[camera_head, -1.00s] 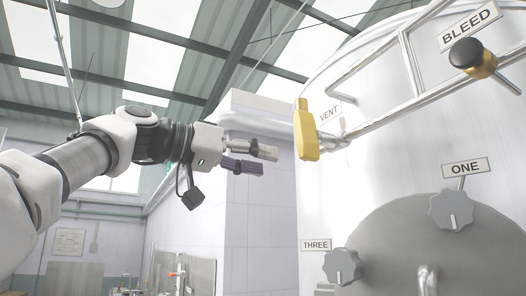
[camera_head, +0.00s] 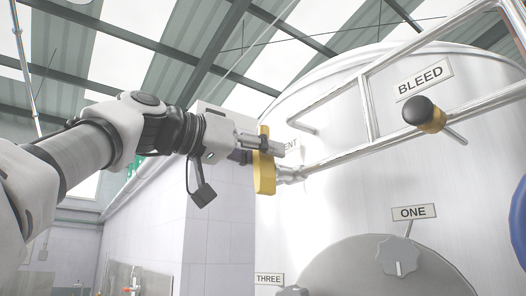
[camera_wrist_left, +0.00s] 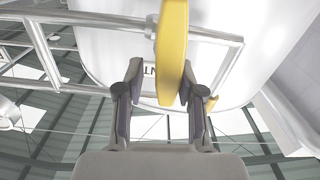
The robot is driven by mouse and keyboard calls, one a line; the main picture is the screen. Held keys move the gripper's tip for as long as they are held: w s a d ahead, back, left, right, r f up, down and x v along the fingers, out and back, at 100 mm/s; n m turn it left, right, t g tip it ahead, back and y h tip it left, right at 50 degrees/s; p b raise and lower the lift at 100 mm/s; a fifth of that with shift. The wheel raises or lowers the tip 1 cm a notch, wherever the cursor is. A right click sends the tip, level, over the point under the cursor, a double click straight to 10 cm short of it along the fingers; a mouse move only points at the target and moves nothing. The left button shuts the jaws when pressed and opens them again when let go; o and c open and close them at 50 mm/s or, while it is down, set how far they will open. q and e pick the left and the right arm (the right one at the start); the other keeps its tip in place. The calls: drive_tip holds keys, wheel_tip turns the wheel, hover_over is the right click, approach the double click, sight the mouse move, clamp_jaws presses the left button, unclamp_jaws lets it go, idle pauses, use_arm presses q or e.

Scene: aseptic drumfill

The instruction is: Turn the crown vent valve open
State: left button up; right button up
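The crown vent valve shows as a long flat yellow handle (camera_head: 264,182) at the end of a bright pipe on the tank. The handle stands nearly upright. The VENT sign (camera_head: 292,144) beside it is partly covered. My left gripper (camera_head: 258,150) is at the handle's upper part, with one finger across its near side. In the left wrist view the yellow handle (camera_wrist_left: 171,52) passes between the spread fingers of the gripper (camera_wrist_left: 163,100), closer to the right finger. A gap shows on the left; contact on the right cannot be told. My right gripper is not in view.
A metal pipe rail (camera_head: 385,142) runs along the tank (camera_head: 345,185), with a BLEED sign (camera_head: 425,79) and a black-knobbed bleed valve (camera_head: 420,112). Below are the ONE knob (camera_head: 398,255) and the THREE sign (camera_head: 268,279). A tiled wall (camera_head: 215,240) stands behind.

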sight(254, 171)
use_arm(q)
drive_tip(key=shift+a, duration=0.15)
clamp_jaws()
drive_tip(key=shift+w+a+f, duration=0.1)
drive_tip(key=shift+w+f, duration=0.05)
drive_tip(key=shift+w, duration=0.2)
drive_tip(key=shift+s, duration=0.15)
drive_tip(key=shift+n, duration=0.4)
drive_tip(key=n, duration=0.1)
drive_tip(key=n+p, duration=0.1)
drive_tip(key=shift+w+a+n, duration=0.15)
drive_tip(key=shift+w+n, duration=0.15)
drive_tip(key=shift+n, duration=0.1)
drive_tip(key=n, duration=0.3)
drive_tip(key=shift+w+a+f+p, duration=0.2)
drive_tip(key=shift+w+p, duration=0.05)
drive_tip(key=shift+p, duration=0.1)
drive_tip(key=n, duration=0.5)
drive_tip(key=shift+w+a+f+p, duration=0.15)
drive_tip(key=shift+w+f+p, duration=0.1)
drive_tip(key=shift+f+p, duration=0.15)
drive_tip(key=n, duration=0.2)
drive_tip(key=f+n, duration=0.1)
drive_tip(key=n, duration=0.2)
drive_tip(key=shift+p, duration=0.4)
drive_tip(key=shift+w, duration=0.1)
